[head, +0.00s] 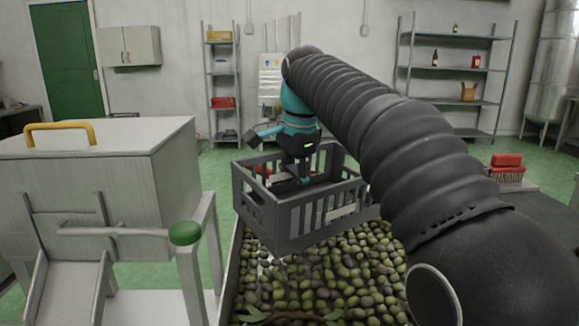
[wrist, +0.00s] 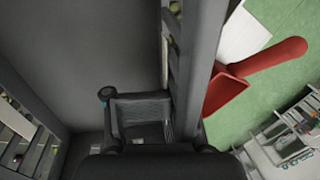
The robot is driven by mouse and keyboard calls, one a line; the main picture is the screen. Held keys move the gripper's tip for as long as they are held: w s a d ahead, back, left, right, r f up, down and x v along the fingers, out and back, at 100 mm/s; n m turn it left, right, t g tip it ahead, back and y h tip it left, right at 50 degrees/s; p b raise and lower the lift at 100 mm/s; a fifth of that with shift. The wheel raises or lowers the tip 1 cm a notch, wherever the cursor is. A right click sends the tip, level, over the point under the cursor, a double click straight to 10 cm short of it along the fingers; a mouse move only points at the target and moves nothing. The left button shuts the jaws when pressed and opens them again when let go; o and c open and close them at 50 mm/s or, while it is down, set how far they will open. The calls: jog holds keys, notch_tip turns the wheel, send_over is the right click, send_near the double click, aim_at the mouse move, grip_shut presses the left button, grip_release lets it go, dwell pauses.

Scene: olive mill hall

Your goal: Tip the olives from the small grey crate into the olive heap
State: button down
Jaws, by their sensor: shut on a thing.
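The small grey crate (head: 285,215) hangs above the olive heap (head: 325,275), looking roughly level. My gripper (head: 303,180) reaches down at the crate's far side and is shut on its slatted wall. In the wrist view the wall (wrist: 188,70) runs between my gripper's fingers (wrist: 155,135). The crate's inner floor (wrist: 85,50) looks bare grey there, with no olives on the part that shows; the rest is hidden. Green and dark olives fill the heap below, inside a pale-rimmed bin (head: 231,272).
A red scoop (wrist: 232,90) lies outside the crate. Shelves (head: 455,70) line the back wall.

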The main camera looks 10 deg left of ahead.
jog(key=shift+s+f+g+h, duration=0.1)
jog(key=shift+f+g+h, duration=0.2)
jog(key=shift+f, duration=0.25)
jog(key=shift+d+r, duration=0.15)
jog(key=shift+r, duration=2.2)
